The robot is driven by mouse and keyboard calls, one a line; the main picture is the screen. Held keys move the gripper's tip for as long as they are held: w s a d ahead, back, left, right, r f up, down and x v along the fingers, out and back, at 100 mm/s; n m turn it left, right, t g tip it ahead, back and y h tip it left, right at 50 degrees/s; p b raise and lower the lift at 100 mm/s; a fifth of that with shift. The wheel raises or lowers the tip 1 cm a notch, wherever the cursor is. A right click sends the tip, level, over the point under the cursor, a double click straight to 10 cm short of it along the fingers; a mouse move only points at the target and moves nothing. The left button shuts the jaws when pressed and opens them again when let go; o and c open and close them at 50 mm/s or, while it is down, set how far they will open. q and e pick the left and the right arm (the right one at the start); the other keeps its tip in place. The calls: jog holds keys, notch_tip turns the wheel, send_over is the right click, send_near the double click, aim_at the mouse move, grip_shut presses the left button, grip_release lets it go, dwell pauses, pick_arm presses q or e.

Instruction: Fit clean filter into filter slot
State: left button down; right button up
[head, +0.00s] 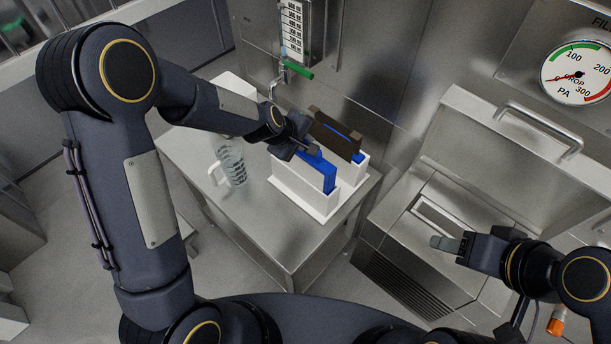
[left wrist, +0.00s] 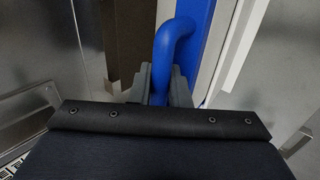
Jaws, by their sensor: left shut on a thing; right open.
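The clean filter is a blue-edged panel (head: 328,174) standing upright in a white holder (head: 296,187) on the steel table. In the left wrist view its blue curved handle (left wrist: 172,48) sits between my left fingers. My left gripper (head: 306,150) is shut on that handle, at the top of the filter. The lower part of the filter is hidden in the holder. The filter slot (head: 437,220) is a pale-framed rectangular opening in the top of the steel machine at right. My right gripper (head: 447,243) is open and empty, just in front of the slot.
A dark brown filter (head: 335,138) with blue parts stands behind the clean one. A glass jug (head: 232,162) stands left of the holder. A green-handled tap (head: 298,70) is on the wall. The machine's raised lid (head: 500,140) stands behind the slot; a pressure gauge (head: 578,73) is above.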

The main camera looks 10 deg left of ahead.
pick_arm(q)
jog(key=shift+r+p, duration=1.75)
jog(key=shift+r, duration=0.45)
jog(key=shift+r+p, duration=0.6)
jog(key=shift+r, duration=0.75)
